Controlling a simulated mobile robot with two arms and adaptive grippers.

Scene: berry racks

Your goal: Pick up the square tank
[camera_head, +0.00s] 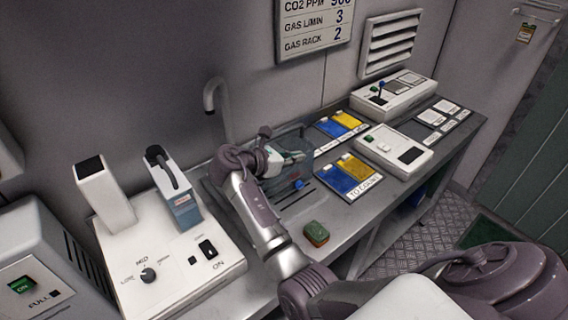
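A clear, box-shaped tank (322,166), which looks like the square tank, stands on the grey counter by the sink. A blue round part (298,184) shows low on its near side. My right arm reaches up from the bottom of the view and bends at the wrist. My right gripper (299,157) points right and overlaps the tank's upper left part. The fingers are small and blurred against the clear wall, so I cannot tell whether they touch it or are closed. The arm and wrist hide the tank's left side. My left gripper is not in view.
A curved faucet (216,96) rises behind my wrist. A white control box (168,262) stands left. A green and red sponge (316,233) lies near the front edge. Blue and yellow pads (346,177) and white panels (395,149) occupy the right counter.

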